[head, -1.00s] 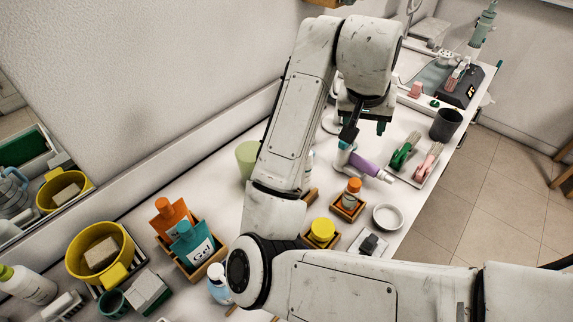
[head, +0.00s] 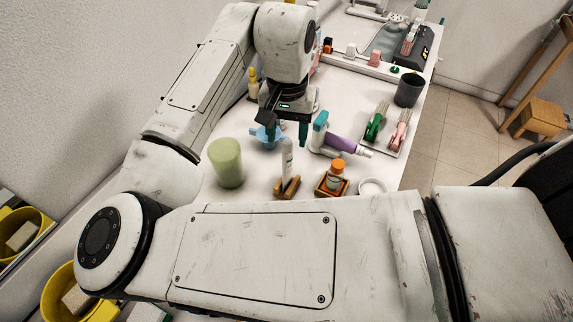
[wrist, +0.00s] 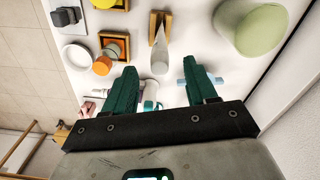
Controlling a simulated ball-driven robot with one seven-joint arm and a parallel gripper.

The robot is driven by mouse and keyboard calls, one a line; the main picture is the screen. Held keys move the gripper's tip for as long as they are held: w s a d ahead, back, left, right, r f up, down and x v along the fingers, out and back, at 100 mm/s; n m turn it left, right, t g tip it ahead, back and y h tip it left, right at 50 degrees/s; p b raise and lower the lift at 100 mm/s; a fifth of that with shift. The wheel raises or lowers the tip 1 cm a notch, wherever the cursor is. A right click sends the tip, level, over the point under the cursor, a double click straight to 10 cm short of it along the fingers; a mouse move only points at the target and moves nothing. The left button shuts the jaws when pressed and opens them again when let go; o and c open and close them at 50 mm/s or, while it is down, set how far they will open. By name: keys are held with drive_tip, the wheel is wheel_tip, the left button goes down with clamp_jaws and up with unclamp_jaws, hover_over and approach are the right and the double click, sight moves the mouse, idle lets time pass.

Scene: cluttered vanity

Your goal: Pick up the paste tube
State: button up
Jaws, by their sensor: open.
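The paste tube seems to be the slim white tube (head: 287,160) standing in a small wooden holder (head: 287,188) in the head view. In the wrist view the tube (wrist: 160,51) lies between and just ahead of the lines of my two fingers, with its holder (wrist: 159,20) behind it. My gripper (head: 287,141) is open, its dark green fingers pointing down near the tube's top in the head view. In the wrist view my gripper (wrist: 163,73) has nothing between its fingertips. I cannot tell the exact gap to the tube.
A green cup (head: 226,163) stands left of the tube. An orange-capped bottle (head: 334,178) in a wooden box stands to its right. A purple-handled item (head: 342,144), a brush tray (head: 384,145) and a dark cup (head: 409,90) lie farther right. A wall borders the left.

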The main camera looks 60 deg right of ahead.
sight(287, 142)
drive_tip(key=shift+f+p, duration=0.55)
drive_tip(key=shift+f, duration=2.1)
clamp_jaws()
